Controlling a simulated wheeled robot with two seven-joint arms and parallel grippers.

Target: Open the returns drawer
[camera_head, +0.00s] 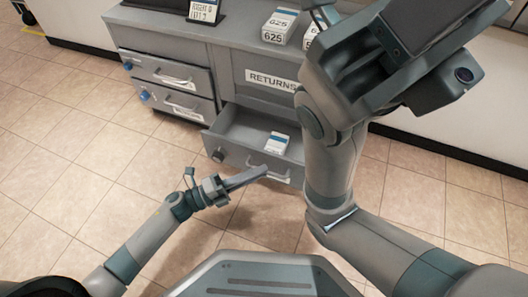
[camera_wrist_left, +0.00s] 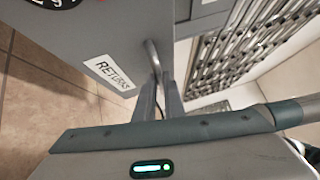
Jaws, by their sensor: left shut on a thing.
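The returns drawer (camera_head: 236,152) is the grey lower drawer on the right of the cabinet, and it stands pulled out with its inside showing. A small white and blue box (camera_head: 277,143) lies in it. My left gripper (camera_head: 264,171) is at the front of this drawer, shut on its bar handle (camera_head: 275,178). In the left wrist view the fingers (camera_wrist_left: 162,98) close around the handle (camera_wrist_left: 153,58), beside the RETURNS label (camera_wrist_left: 110,74) on the drawer front. My right arm crosses the right of the head view; its fingertips do not show.
The grey cabinet (camera_head: 228,50) has a RETURNS plate (camera_head: 272,80) above the open drawer and two shut drawers (camera_head: 168,72) at left. Boxes marked 625 (camera_head: 280,25) and a dark sign (camera_head: 205,10) stand on top. Tiled floor (camera_head: 95,150) is clear at left.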

